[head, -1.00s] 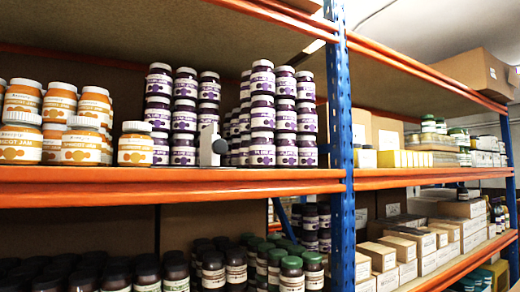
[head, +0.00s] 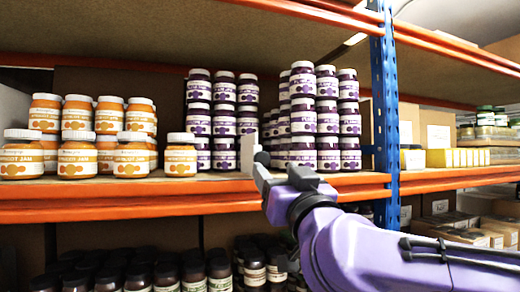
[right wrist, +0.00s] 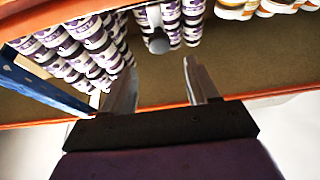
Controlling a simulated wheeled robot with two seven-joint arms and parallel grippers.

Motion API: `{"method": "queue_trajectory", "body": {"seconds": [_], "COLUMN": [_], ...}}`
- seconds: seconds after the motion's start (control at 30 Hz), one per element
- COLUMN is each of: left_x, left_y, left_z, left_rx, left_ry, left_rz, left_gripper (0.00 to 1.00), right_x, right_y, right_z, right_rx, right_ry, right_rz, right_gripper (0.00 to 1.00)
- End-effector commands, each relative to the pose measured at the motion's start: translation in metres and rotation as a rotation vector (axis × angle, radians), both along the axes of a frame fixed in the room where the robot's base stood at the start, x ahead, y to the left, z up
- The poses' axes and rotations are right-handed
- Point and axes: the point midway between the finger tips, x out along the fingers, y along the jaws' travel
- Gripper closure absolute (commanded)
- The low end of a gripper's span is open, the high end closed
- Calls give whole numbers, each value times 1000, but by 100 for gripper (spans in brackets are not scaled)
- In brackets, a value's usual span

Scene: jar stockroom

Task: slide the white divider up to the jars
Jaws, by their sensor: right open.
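The white divider (head: 247,150) stands upright on the orange-edged shelf, in a gap between two stacks of purple-labelled plum jam jars. One stack (head: 223,122) is on its left and a larger stack (head: 318,122) on its right. My right gripper (head: 276,172) is open at the shelf's front edge, in front of the divider, and covers part of it. In the right wrist view the divider's grey knob (right wrist: 158,44) lies ahead of the spread fingers (right wrist: 160,68), apart from them. My left gripper is not in view.
Orange apricot jam jars (head: 75,150) stand at the left of the same shelf. A blue upright post (head: 385,105) rises right of the plum jars. Dark jars (head: 160,272) fill the shelf below. Another shelf is overhead.

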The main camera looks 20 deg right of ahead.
Motion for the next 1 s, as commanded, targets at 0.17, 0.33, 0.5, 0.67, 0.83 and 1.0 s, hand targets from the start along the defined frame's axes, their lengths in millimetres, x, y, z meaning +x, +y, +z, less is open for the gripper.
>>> {"method": "queue_trajectory", "body": {"seconds": [0.17,0.33,0.5,0.67,0.83,1.0], "left_x": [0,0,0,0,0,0], "left_y": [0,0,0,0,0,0], "left_z": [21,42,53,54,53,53], "left_rx": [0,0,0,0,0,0], "left_ry": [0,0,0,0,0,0], "left_rz": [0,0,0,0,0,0], "left_gripper": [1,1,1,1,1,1], "right_x": [30,66,89,95,95,95], "right_y": [1,2,3,3,4,4], "right_z": [17,32,39,39,38,38], "right_rx": [-4,-4,-3,-5,-5,-5], "right_ry": [4,5,3,2,2,2], "right_rz": [-3,-3,-2,-2,-2,-2], "right_gripper": [41,41,41,41,41,93]}}
